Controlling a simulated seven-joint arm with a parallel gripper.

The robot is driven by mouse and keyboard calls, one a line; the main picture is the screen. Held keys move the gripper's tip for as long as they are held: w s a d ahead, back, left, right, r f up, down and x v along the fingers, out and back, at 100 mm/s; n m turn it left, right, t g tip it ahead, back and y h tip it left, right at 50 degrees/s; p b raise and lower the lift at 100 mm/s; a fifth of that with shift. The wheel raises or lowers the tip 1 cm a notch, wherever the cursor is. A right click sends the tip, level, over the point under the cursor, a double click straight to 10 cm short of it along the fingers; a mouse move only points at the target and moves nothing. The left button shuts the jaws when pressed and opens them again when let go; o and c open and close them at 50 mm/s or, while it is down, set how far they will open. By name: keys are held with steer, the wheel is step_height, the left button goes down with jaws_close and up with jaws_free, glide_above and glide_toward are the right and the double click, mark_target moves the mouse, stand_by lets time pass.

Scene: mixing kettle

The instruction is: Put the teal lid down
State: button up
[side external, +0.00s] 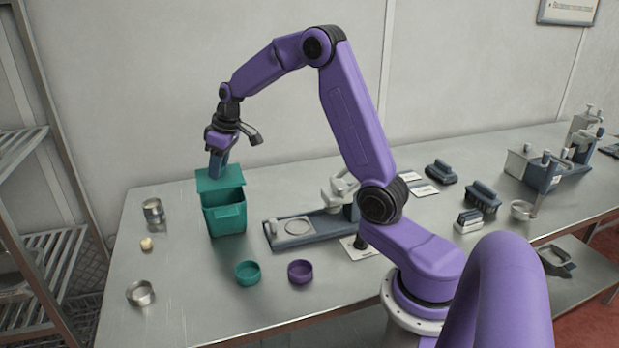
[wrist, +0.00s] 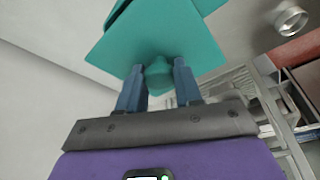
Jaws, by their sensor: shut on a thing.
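The teal lid (side external: 219,181) is held flat by my gripper (side external: 217,165), above and slightly behind the opening of the teal bin (side external: 225,213). In the side view the lid's front edge overlaps the bin's top; whether they touch, I cannot tell. In the wrist view the lid (wrist: 150,42) fills the upper middle, and my gripper's two blue fingers (wrist: 160,88) are shut on its knob (wrist: 160,82). Part of the bin may show beyond the lid there, but it is mostly hidden.
A teal bowl (side external: 247,272) and a purple bowl (side external: 300,272) stand in front of the bin. Metal cups (side external: 153,212), (side external: 140,293) and a small pale ball (side external: 146,244) are at the left. A scale-like device (side external: 297,228) is right of the bin.

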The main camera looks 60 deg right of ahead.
steer(key=shift+a, duration=0.1)
steer(key=s+a+f, duration=0.1)
steer(key=s+a, duration=1.5)
steer(key=s, duration=0.3)
steer(key=w+f, duration=0.3)
steer(key=w, duration=0.1)
steer(key=w+a+f, duration=0.1)
steer(key=w+f, duration=0.2)
steer(key=w, duration=0.1)
steer(key=w+f, duration=0.3)
steer(key=w, duration=0.2)
steer(key=shift+w+a+f, duration=0.1)
steer(key=shift+a, duration=0.1)
steer(key=shift+w+f, duration=0.25)
steer(key=shift+f, duration=0.05)
steer(key=shift+s+x, duration=0.15)
steer(key=shift+x, duration=0.7)
steer(key=shift+s+x, duration=0.15)
steer(key=shift+x, duration=0.65)
steer(key=shift+f, duration=0.3)
